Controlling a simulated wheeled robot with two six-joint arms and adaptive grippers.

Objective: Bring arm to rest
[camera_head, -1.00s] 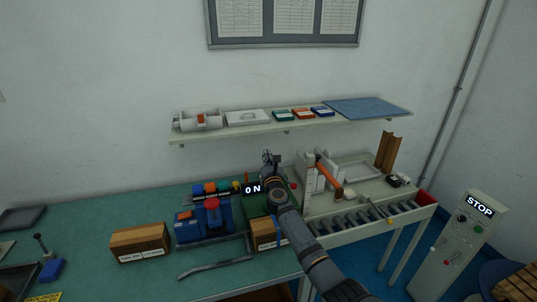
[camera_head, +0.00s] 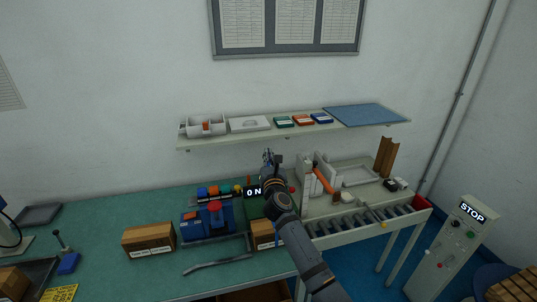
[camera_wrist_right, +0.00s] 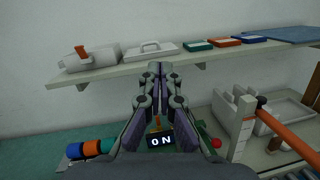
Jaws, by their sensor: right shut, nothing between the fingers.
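My right arm comes up from the bottom of the head view. Its gripper (camera_head: 268,158) is raised over the back of the green bench (camera_head: 110,225), in front of the wall shelf's lower edge. In the right wrist view the gripper (camera_wrist_right: 158,70) has its fingers together with nothing between them. A black display reading "ON" (camera_wrist_right: 161,141) shows beyond and below the fingers; in the head view only part of its text shows beside my arm. My left gripper is not in view.
A shelf (camera_head: 290,133) with bins and small boxes runs along the wall. A blue device (camera_head: 208,220) and cardboard boxes (camera_head: 149,240) stand on the bench. An orange-handled lever (camera_head: 323,178) and a roller conveyor (camera_head: 365,220) lie right. A STOP cabinet (camera_head: 445,250) stands far right.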

